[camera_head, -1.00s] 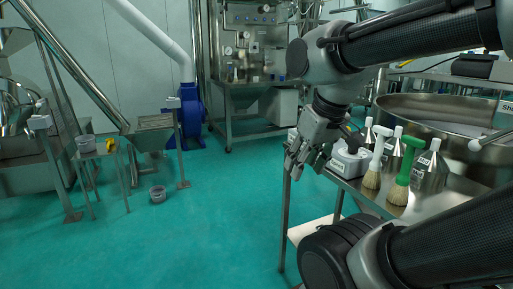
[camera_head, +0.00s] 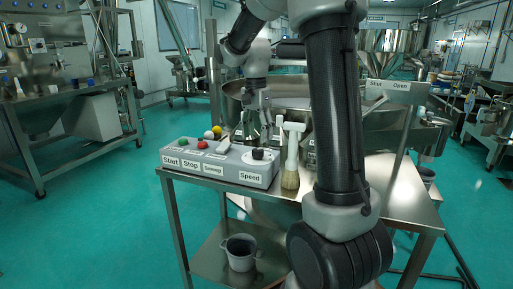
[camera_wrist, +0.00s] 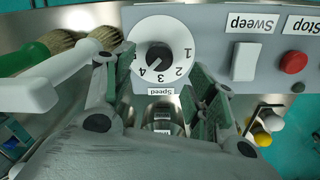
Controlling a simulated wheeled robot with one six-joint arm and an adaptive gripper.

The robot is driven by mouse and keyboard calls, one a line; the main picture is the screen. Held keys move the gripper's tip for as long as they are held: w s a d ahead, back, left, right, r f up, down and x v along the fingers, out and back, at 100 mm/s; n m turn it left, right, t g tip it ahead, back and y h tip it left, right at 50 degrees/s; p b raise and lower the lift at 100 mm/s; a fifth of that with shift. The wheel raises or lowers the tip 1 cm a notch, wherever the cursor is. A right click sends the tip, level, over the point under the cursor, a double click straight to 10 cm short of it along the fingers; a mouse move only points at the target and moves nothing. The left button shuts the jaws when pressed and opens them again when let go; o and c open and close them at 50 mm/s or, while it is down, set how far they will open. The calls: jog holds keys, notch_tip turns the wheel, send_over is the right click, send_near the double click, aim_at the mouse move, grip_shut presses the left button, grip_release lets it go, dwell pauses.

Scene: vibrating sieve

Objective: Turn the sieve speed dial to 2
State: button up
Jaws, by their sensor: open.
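The speed dial (camera_head: 259,155) is a black knob on a white face at the right end of the grey control box (camera_head: 215,177). In the wrist view the dial (camera_wrist: 160,55) appears upside down with numbers around it, and its white pointer line looks aimed near 4. My gripper (camera_head: 257,120) is open and empty, above and behind the box in the head view. In the wrist view my gripper (camera_wrist: 163,72) has its green-padded fingers on either side of the dial in the picture, with the knob visible between them. I cannot tell whether they touch anything.
The box also bears a green Start button (camera_head: 183,143), a red Stop button (camera_head: 203,145) and a Sweep switch (camera_wrist: 246,61). A white-handled brush (camera_head: 290,160) stands right of the dial. The round metal sieve (camera_head: 290,88) is behind. A bucket (camera_head: 240,252) sits on the lower shelf.

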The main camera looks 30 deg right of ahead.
aim_at(257, 149)
notch_tip(257, 149, down, 6)
jog(key=shift+s, duration=0.15)
jog(key=c, duration=1.1)
